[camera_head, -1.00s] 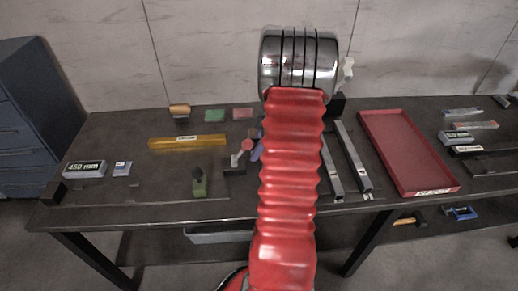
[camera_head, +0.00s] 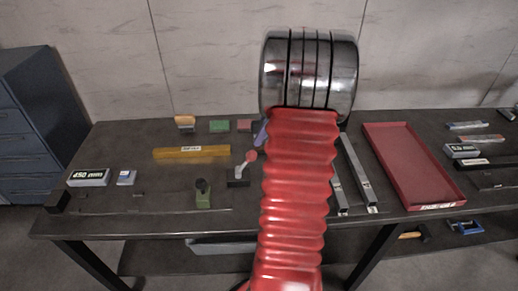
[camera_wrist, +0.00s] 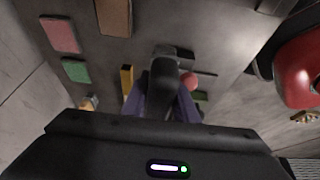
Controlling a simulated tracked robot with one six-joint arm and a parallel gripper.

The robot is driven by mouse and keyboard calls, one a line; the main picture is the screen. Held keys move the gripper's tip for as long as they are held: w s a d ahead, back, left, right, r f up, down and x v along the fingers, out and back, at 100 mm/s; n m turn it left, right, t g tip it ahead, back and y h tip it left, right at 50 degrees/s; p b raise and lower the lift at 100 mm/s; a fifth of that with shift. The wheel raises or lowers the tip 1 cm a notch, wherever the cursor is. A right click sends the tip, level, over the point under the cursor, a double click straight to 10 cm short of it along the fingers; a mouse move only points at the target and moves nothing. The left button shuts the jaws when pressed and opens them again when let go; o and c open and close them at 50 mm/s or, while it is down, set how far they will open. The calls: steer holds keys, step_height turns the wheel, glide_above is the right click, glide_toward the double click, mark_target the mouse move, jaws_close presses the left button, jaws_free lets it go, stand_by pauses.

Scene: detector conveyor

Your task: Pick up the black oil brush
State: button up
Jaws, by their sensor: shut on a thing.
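The black oil brush (camera_wrist: 163,74) is in the wrist view, a dark handle with a wider block-like head at its far end. My gripper (camera_wrist: 162,100) has purple-blue fingers on both sides of the brush and is shut on it. Whether the brush touches the table cannot be told. In the head view my red arm hides the brush and most of my gripper; only a bit of a blue-purple finger (camera_head: 261,133) shows at the arm's left edge.
A red-knobbed tool with a dark base (camera_head: 239,182) and a green object (camera_head: 203,194) stand left of my arm. A yellow bar (camera_head: 191,152) lies farther left. Metal rails (camera_head: 356,172) and a red tray (camera_head: 411,165) lie right. The dark table (camera_head: 135,215) has clear patches at left.

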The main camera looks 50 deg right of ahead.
steer(key=shift+r, duration=2.6)
